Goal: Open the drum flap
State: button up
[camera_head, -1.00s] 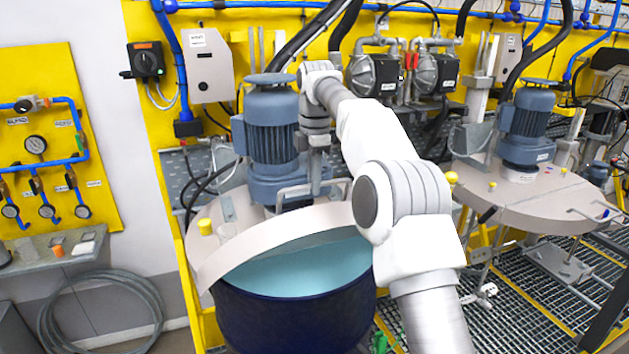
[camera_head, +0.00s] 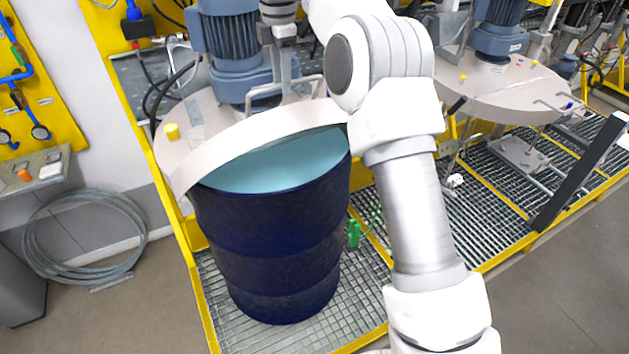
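A dark blue drum (camera_head: 275,240) stands upright on the grating, its light blue inside showing. A beige round cover (camera_head: 190,160) with a rim lies above it, apart from the drum's front edge. I cannot tell which part of the cover is the flap. A grey-blue agitator motor (camera_head: 230,40) stands on the cover. A metal bar handle (camera_head: 262,92) shows on the cover beside the motor. My gripper (camera_head: 286,78) points down by the motor, close to the handle. Its fingertips are too small and overlapped to tell whether they grip the handle.
A second agitator (camera_head: 500,30) on its own beige cover (camera_head: 490,95) stands to the right. A dark post (camera_head: 580,172) leans at the far right. A coiled hose (camera_head: 85,235) lies at the left. The yellow-edged grating (camera_head: 495,200) is largely bare right of my arm.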

aim_at(290, 118)
jog(key=shift+s+d+f, duration=0.2)
jog(key=shift+s+d, duration=0.05)
jog(key=shift+s, duration=0.25)
jog(key=shift+s+d+f, duration=0.2)
jog(key=shift+s+f, duration=0.05)
jog(key=shift+s, duration=0.3)
jog(key=shift+s+d+f, duration=0.2)
jog(key=shift+s+d, duration=0.05)
jog(key=shift+s, duration=0.25)
jog(key=s+d+f+b, duration=0.2)
jog(key=s+f+b, duration=0.4)
jog(key=f+b, duration=0.3)
jog(key=s+d+f+t+b, duration=0.1)
jog(key=s+d+f+b, duration=0.2)
jog(key=s+f+b, duration=0.3)
notch_tip(290, 118, down, 3)
jog(key=b, duration=0.5)
jog(key=shift+y, duration=0.3)
